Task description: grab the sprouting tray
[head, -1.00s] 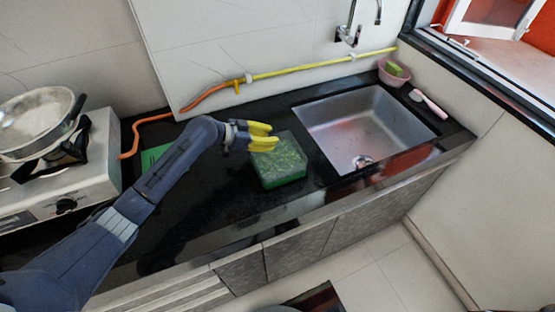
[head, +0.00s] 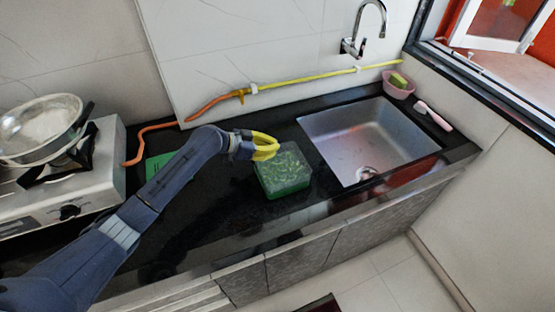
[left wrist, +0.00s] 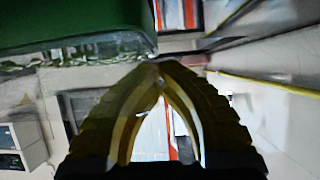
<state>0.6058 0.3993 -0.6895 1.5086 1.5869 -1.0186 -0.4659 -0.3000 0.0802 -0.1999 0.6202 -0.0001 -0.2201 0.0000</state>
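The sprouting tray (head: 283,172) is a green, square tray filled with pale green sprouts. It sits on the black counter, left of the sink. My left gripper (head: 266,146), with yellow fingers, is over the tray's back left corner. Its fingertips have come together. In the left wrist view the fingertips (left wrist: 162,72) meet in a point with nothing visible between them. The tray's green wall (left wrist: 75,30) fills the upper left there, close to the tips; I cannot tell whether they touch. My right gripper is not in view.
The metal sink (head: 365,140) is right of the tray. A pink bowl (head: 397,84) stands at the back right corner. A gas stove (head: 75,175) with a pan (head: 40,125) is at the left. A green flat item (head: 158,164) lies behind my arm. The front counter is clear.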

